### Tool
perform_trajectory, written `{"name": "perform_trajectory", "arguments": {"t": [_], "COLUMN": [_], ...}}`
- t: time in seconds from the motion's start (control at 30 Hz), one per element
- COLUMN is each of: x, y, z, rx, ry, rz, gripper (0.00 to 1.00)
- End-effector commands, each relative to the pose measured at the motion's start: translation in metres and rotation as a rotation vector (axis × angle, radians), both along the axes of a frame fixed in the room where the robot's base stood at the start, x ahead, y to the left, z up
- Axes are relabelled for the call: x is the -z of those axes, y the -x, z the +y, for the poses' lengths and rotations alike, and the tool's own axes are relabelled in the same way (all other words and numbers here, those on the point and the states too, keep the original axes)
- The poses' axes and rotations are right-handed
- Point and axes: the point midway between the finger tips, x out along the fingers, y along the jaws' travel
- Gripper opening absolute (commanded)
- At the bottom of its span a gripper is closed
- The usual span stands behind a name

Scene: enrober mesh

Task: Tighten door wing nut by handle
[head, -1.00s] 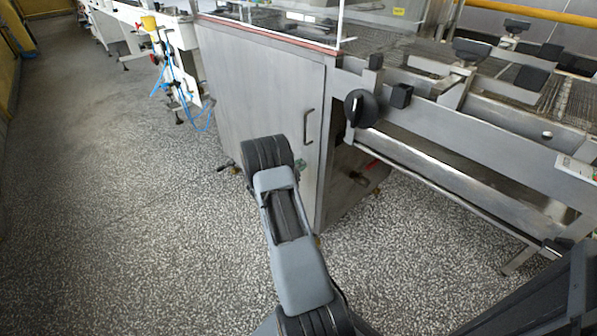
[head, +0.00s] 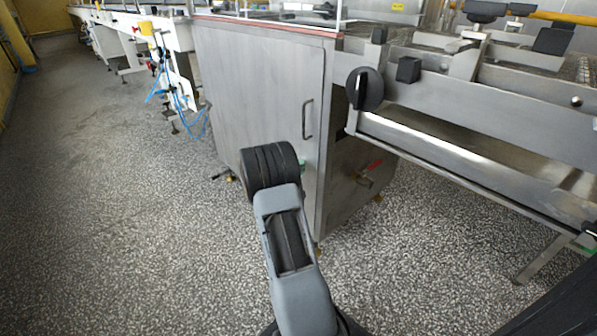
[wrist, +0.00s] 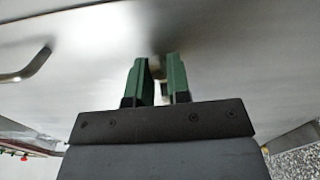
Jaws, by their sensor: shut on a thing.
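The steel cabinet door (head: 250,95) has a bar handle (head: 307,119) near its right edge. The handle also shows at the left of the wrist view (wrist: 28,66). My gripper (wrist: 157,64) has two green fingers at the door face, to the right of the handle in that view. They are shut on a small, blurred, brass-grey piece (wrist: 156,70), which seems to be the wing nut. Its wings and angle cannot be made out. In the head view my arm hides most of the gripper; only a bit of green shows beside the door edge.
A black knob (head: 366,89) and conveyor frame (head: 490,110) project at the right. A red-handled valve (head: 370,168) sits low beside the door. Blue hoses (head: 178,98) hang at the left. The speckled floor (head: 110,220) is clear at left.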

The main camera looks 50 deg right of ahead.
Motion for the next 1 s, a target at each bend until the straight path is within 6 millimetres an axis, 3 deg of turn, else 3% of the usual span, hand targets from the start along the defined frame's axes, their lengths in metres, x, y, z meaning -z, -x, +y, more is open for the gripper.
{"name": "perform_trajectory", "arguments": {"t": [0.9,0.93,1.0], "x": [0.0017,0.0017,0.0017], "y": [0.0004,0.0004,0.0004], "z": [-0.0001,-0.0001,-0.0001], "rx": [0.002,0.002,0.001], "ry": [0.006,0.006,0.006], "rz": [-0.093,-0.093,-0.093], "gripper": [0.00,0.20,0.27]}}
